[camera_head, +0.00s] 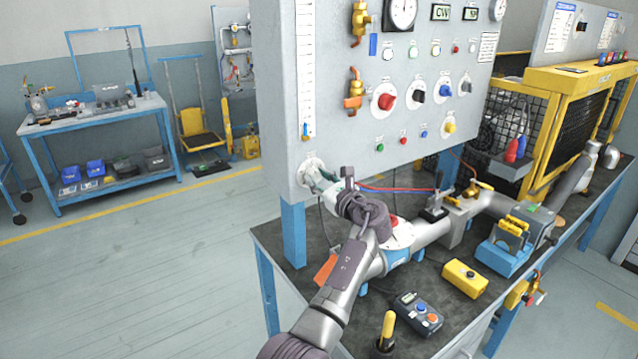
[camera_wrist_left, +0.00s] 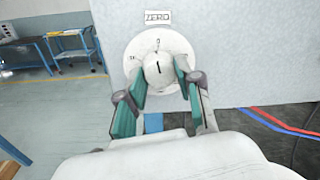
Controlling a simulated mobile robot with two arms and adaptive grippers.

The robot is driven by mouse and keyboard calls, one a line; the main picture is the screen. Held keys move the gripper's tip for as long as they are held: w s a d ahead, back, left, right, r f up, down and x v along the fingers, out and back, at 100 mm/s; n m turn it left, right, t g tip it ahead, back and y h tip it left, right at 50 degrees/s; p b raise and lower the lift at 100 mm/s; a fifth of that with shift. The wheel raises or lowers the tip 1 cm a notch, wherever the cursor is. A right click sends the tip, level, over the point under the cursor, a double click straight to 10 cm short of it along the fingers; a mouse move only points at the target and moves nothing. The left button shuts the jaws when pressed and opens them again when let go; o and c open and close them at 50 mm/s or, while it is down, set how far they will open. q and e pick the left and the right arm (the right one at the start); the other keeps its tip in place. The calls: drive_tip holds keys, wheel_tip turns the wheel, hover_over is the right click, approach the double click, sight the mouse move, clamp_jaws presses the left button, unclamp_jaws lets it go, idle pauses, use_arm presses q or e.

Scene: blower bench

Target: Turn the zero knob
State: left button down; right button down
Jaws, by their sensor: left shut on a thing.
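The zero knob (camera_wrist_left: 158,68) is a pale round knob with a dark pointer line, on a white dial plate (camera_wrist_left: 146,43) under a ZERO label (camera_wrist_left: 157,17). The pointer line stands about upright, near the plate's top mark. My left gripper (camera_wrist_left: 160,85) has its teal-padded fingers on either side of the knob, shut on it. In the head view my left gripper (camera_head: 324,184) reaches the lower left corner of the grey panel (camera_head: 283,115), where it hides most of the knob. My right gripper is not in view.
The panel carries gauges, brass valves and coloured knobs above my left arm. Below are a dark bench top (camera_head: 275,237) with a pipe, a yellow box (camera_head: 465,279) and a control box (camera_head: 418,314). Red and blue hoses (camera_head: 405,189) run right of the gripper.

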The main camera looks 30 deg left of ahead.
use_arm(q)
drive_tip(key=n+b, duration=0.7)
drive_tip(key=n, duration=0.1)
drive_tip(key=shift+f, duration=0.35)
drive_tip(key=shift+r+n+b, duration=0.15)
drive_tip(key=shift+n+b, duration=1.75)
drive_tip(key=shift+n, duration=0.1)
drive_tip(key=c, duration=0.8)
unclamp_jaws()
drive_tip(key=shift+r+y, duration=0.1)
drive_tip(key=shift+y, duration=0.2)
drive_tip(key=shift+o, duration=0.2)
drive_tip(key=v, duration=1.2)
drive_tip(key=shift+w, duration=0.1)
